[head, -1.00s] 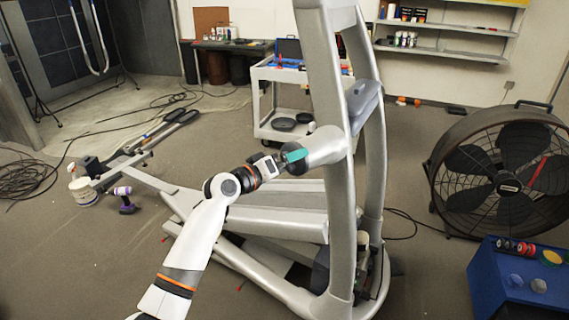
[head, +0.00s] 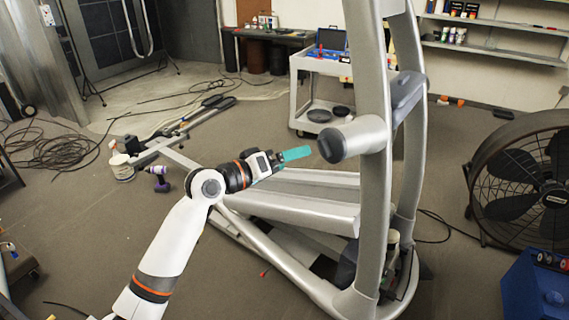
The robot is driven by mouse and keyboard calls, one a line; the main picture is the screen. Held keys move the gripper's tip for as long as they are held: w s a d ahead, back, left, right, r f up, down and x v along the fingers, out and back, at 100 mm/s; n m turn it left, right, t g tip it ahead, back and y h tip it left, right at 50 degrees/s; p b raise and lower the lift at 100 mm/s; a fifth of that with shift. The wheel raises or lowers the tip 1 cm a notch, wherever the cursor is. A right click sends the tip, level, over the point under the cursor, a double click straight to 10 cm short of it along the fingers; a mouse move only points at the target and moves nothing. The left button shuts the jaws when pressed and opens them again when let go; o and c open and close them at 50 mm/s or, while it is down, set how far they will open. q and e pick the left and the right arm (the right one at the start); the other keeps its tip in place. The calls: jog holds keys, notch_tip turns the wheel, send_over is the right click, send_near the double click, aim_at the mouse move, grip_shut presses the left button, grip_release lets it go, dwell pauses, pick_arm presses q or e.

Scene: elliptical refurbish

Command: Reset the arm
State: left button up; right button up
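My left arm comes in from the lower left. Its gripper (head: 279,159) is in front of the elliptical machine (head: 376,200), left of its dark-capped round hub (head: 330,146). A teal piece (head: 296,153) sticks out from between the fingers and points right toward the hub, with a visible gap between them. The gripper looks shut on this piece, though the fingertips are small and partly hidden. My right gripper is not in view.
A large fan (head: 520,180) and a blue box (head: 535,290) stand at the right. A tool cart (head: 302,100) is behind the machine. Open floor lies at lower left.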

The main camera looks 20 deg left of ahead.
pick_arm(q)
jog(key=shift+s, duration=0.15)
dwell(0.3)
jog(key=s+a+f+n+g+y, duration=0.1)
jog(key=a+f+g+y, duration=0.15)
jog(key=f, duration=1.35)
jog(key=s+a+f+n+g+y, duration=0.1)
jog(key=a+f+y, duration=0.15)
jog(key=f, duration=1.35)
jog(key=s+d+f+m+g+y, duration=0.1)
jog(key=s+f+g, duration=0.1)
jog(key=s+f, duration=0.65)
jog(key=s+f+m+g+y, duration=0.15)
jog(key=s+f, duration=0.45)
jog(key=f, duration=0.6)
jog(key=s+d+f+m+g, duration=0.1)
jog(key=s+f, duration=0.4)
jog(key=s, duration=0.6)
jog(key=s+d+f+m+g, duration=0.2)
jog(key=s+f, duration=0.3)
jog(key=s, duration=0.7)
jog(key=s+d+f+m+g, duration=0.2)
jog(key=s+f, duration=0.4)
jog(key=s, duration=0.6)
jog(key=shift+d+g+y, duration=0.2)
jog(key=shift+g+y, duration=0.15)
jog(key=shift+g, duration=0.45)
